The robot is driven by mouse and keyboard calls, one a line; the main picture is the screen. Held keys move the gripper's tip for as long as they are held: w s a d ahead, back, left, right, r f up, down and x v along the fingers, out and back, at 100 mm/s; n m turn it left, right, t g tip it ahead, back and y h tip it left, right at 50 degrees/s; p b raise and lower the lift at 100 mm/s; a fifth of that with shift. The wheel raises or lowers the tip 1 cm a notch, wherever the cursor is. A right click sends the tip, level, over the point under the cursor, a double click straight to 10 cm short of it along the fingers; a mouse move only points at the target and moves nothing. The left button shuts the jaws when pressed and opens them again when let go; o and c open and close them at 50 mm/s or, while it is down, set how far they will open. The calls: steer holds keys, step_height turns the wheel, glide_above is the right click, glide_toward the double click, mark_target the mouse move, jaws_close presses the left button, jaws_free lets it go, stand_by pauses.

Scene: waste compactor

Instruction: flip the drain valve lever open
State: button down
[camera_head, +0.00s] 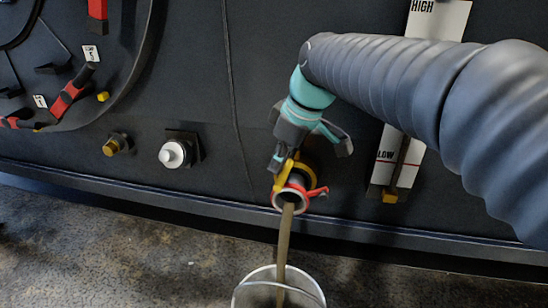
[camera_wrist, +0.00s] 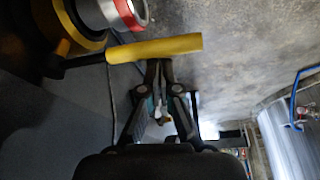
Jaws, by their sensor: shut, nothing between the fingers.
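The yellow drain valve lever (camera_head: 284,176) sits at the drain outlet low on the dark wall. In the wrist view the lever (camera_wrist: 155,48) is a yellow bar lying across the picture. The outlet has a red ring (camera_head: 278,201), also seen in the wrist view (camera_wrist: 128,14). A brown stream (camera_head: 284,240) runs from the outlet down into a metal bucket (camera_head: 248,289). My gripper (camera_head: 275,168) is shut and empty. Its fingertips (camera_wrist: 160,66) are right at the lever; I cannot tell whether they touch it.
A gauge panel (camera_head: 436,20) marked HIGH and LOW stands right of the outlet, partly behind my arm. A silver knob (camera_head: 173,154) and a brass fitting (camera_head: 114,145) stick out of the wall to the left. Red-handled clamps (camera_head: 70,92) line a round door. The floor left of the bucket is clear.

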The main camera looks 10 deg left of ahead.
steer(key=shift+d, duration=0.35)
steer(key=shift+d+f, duration=0.1)
steer(key=shift+d, duration=0.1)
steer(key=shift+d+r+p, duration=0.2)
steer(key=shift+r+p, duration=0.1)
steer(key=shift+r, duration=0.05)
steer(key=w+p+v, duration=0.1)
steer(key=p+v, duration=0.5)
steer(key=v, duration=0.3)
steer(key=shift+s+r, duration=0.2)
steer(key=shift+r, duration=0.05)
steer(key=shift+a, duration=0.1)
